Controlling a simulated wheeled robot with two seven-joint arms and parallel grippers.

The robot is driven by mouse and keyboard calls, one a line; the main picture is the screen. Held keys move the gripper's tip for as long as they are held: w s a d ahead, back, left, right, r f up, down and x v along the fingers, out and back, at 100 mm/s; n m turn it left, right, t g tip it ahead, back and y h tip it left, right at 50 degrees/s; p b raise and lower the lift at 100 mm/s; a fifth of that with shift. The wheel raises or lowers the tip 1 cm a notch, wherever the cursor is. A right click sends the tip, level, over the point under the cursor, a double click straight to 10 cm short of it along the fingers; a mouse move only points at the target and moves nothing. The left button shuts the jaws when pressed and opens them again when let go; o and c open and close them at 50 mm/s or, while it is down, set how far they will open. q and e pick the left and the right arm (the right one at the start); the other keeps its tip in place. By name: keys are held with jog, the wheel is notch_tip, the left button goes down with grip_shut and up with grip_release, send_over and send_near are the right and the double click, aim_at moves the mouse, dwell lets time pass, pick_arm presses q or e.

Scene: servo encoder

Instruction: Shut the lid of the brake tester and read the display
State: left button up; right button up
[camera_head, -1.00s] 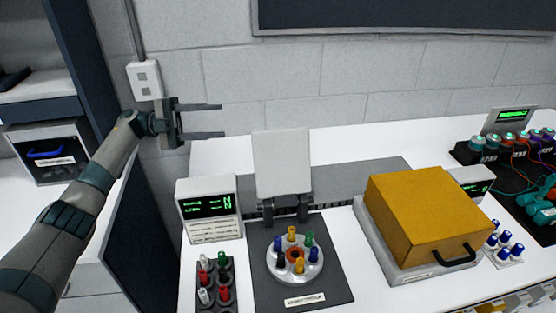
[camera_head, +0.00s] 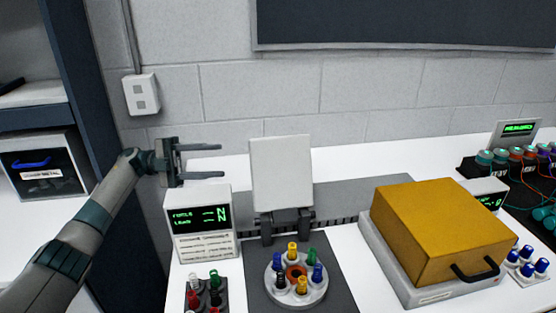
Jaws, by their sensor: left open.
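A pale flat lid (camera_head: 281,172) stands upright on a dark hinge behind a round turntable (camera_head: 279,291) with several coloured posts, on a dark base plate (camera_head: 340,296). This looks like the brake tester with its lid open. A display unit (camera_head: 202,222) stands left of it, with green text; two lines end in N with dashes before the upper one, the rest too small to read surely. My left gripper (camera_head: 221,160) is open and empty, its fingers pointing right, above the display unit and left of the lid. My right gripper is not in view.
A yellow box (camera_head: 430,220) with a black handle sits on a pale base to the right. Small coloured posts stand in a dark block (camera_head: 207,297) at front left. A wired panel (camera_head: 520,170) is at far right. A wall socket (camera_head: 141,95) hangs behind.

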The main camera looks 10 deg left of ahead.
pick_arm(q)
jog(key=p, duration=0.4)
send_near(278, 159)
jog(key=w+d+f, duration=0.2)
jog(key=w+d, duration=0.1)
jog(key=w, duration=0.1)
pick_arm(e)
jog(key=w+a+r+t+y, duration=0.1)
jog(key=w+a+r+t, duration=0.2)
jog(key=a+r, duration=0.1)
pick_arm(q)
jog(key=d, duration=0.1)
jog(key=d+p, duration=0.1)
jog(key=d, duration=0.3)
jog(key=shift+w+d+r+p, duration=0.2)
jog(key=shift+w+r+p, duration=0.05)
jog(key=shift+r+p, duration=0.15)
jog(key=shift+d, duration=0.3)
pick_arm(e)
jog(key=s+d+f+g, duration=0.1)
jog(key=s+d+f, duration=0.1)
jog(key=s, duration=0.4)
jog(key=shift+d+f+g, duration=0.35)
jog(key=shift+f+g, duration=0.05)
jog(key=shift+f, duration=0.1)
pick_arm(q)
grip_shut()
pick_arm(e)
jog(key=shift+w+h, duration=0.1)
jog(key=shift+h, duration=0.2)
